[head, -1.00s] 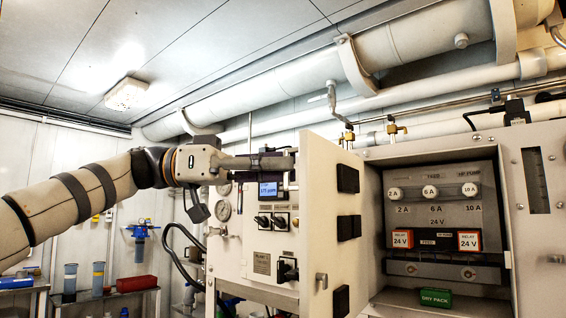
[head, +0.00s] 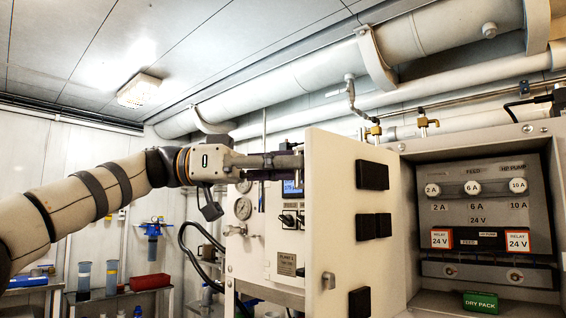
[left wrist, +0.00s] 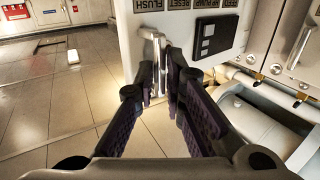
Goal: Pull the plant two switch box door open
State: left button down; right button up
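The switch box door (head: 345,225) stands swung wide open in the head view, its inner face with black pads and a small latch toward me. The open box (head: 480,215) is to its right, with fuses, relays and a green dry pack inside. My left gripper (head: 297,161) reaches the door's left side from the left; the door hides its tips there. In the left wrist view my left gripper (left wrist: 160,75) has its fingers close together around a silver handle (left wrist: 157,45) on the pale door panel. My right gripper is out of view.
A control panel (head: 270,240) with gauges and switches stands behind the door. Large pipes (head: 300,80) run overhead. Blue cylinders and a red box (head: 150,282) stand on racks at left. The left wrist view shows open tiled floor (left wrist: 60,105).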

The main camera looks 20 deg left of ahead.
pick_arm(q)
jog(key=c, duration=1.8)
grip_release()
jog(key=shift+w+d, duration=0.2)
jog(key=shift+d, duration=0.05)
jog(key=shift+o, duration=0.4)
jog(key=shift+w+d+f, duration=0.1)
jog(key=shift+w+d, duration=0.15)
jog(key=s+a, duration=0.1)
jog(key=a, duration=0.7)
jog(key=shift+s, duration=0.1)
